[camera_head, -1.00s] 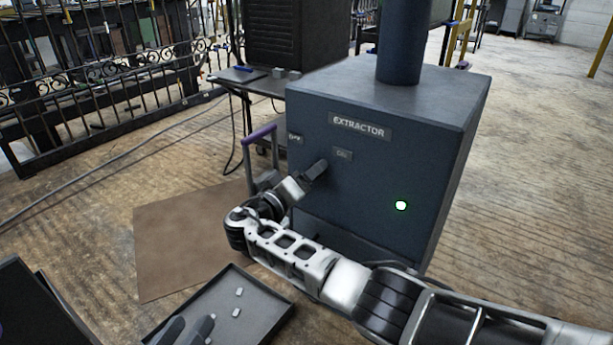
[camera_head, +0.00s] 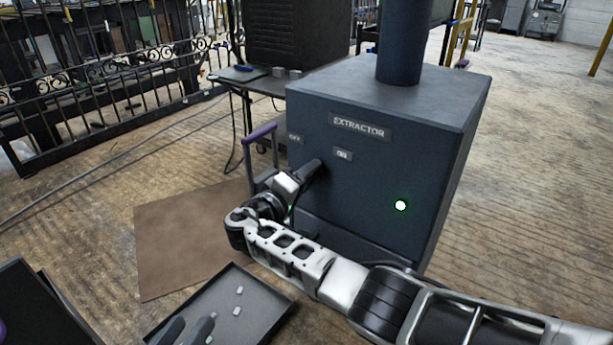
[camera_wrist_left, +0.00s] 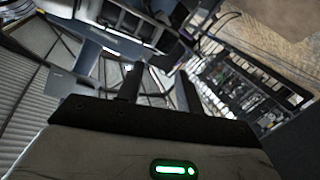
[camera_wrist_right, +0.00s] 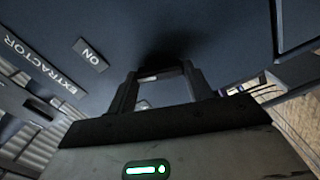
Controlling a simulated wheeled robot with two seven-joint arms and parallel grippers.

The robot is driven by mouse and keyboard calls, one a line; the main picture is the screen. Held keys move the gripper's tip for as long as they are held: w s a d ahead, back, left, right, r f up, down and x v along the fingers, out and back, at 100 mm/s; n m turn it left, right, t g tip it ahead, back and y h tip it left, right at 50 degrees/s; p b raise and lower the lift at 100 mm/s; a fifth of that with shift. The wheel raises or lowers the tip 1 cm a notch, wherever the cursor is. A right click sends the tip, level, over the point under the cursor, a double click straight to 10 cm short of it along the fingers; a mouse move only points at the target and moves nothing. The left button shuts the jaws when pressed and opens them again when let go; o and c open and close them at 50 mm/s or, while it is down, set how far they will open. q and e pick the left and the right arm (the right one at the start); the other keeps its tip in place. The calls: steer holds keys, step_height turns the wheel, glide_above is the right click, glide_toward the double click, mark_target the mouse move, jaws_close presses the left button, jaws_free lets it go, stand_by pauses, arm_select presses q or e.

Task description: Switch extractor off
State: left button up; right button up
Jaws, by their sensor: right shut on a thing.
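The extractor (camera_head: 350,200) is a dark blue box with an EXTRACTOR plate (camera_head: 360,126) and a lit green lamp (camera_head: 401,205) on its front. An ON label (camera_head: 342,154) reads brightly; the OFF label (camera_head: 295,138) to its left looks dim. My right gripper (camera_head: 313,168) is at the front panel, below and between the labels. In the right wrist view my right gripper (camera_wrist_right: 160,80) is shut on a dark switch part, mostly hidden in shadow between the fingers.
A dark tray (camera_head: 270,296) with small light pieces is at the lower front. A brown mat (camera_head: 180,245) lies on the floor. A purple-topped handle (camera_head: 260,134) stands left of the extractor. A table (camera_head: 225,76) with a black cabinet is behind. Floor to the right is clear.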

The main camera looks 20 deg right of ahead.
arm_select(q)
steer(key=shift+s+a+f+m+g+y+p, duration=0.1)
steer(key=shift+a+f+m+g+y+p, duration=0.35)
steer(key=shift+p, duration=0.85)
arm_select(e)
steer(key=shift+f+n, duration=0.1)
steer(key=shift+n, duration=5.9)
steer(key=shift+a, duration=0.1)
arm_select(q)
steer(key=shift+f, duration=0.1)
arm_select(e)
steer(key=o, duration=1)
steer(key=shift+s, duration=0.1)
